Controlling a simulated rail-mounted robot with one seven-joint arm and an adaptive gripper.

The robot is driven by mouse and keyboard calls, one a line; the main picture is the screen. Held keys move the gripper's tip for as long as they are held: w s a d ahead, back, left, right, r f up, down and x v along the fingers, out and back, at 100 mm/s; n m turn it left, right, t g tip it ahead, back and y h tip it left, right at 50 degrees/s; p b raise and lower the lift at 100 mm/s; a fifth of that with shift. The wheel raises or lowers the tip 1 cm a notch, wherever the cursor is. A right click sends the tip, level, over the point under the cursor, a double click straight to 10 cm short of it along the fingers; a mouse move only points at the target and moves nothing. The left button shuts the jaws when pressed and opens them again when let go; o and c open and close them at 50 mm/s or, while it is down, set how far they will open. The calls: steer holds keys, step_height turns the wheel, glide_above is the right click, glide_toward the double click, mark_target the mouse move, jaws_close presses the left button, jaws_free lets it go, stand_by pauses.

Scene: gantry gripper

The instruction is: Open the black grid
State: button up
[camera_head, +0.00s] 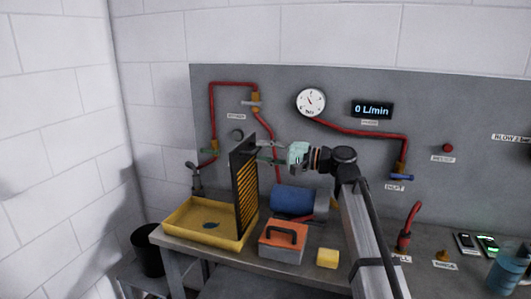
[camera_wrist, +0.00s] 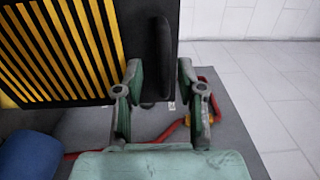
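The black grid (camera_head: 245,190) stands nearly upright at the yellow tray (camera_head: 172,228), its slots showing the yellow behind. In the wrist view the grid (camera_wrist: 80,50) fills the upper left, with a black handle (camera_wrist: 158,60) along its right edge. My gripper (camera_head: 264,151) is at the upper right side of the grid. In the wrist view its two green-grey fingers (camera_wrist: 160,78) stand apart, one on each side of the handle's lower end. A gap shows between the handle and the right finger; contact on the left cannot be told.
A blue cylinder (camera_head: 291,201), a red and grey toolbox (camera_head: 283,243) and a yellow block (camera_head: 327,258) stand on the bench right of the tray. Red pipes (camera_head: 350,130) and a gauge (camera_head: 311,102) are on the wall panel behind. A black bin (camera_head: 148,250) is at left.

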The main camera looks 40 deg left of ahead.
steer(key=shift+d, duration=0.1)
steer(key=v, duration=1.1)
steer(key=shift+d, duration=0.4)
steer(key=shift+w+r, duration=0.1)
steer(key=shift+w, duration=0.05)
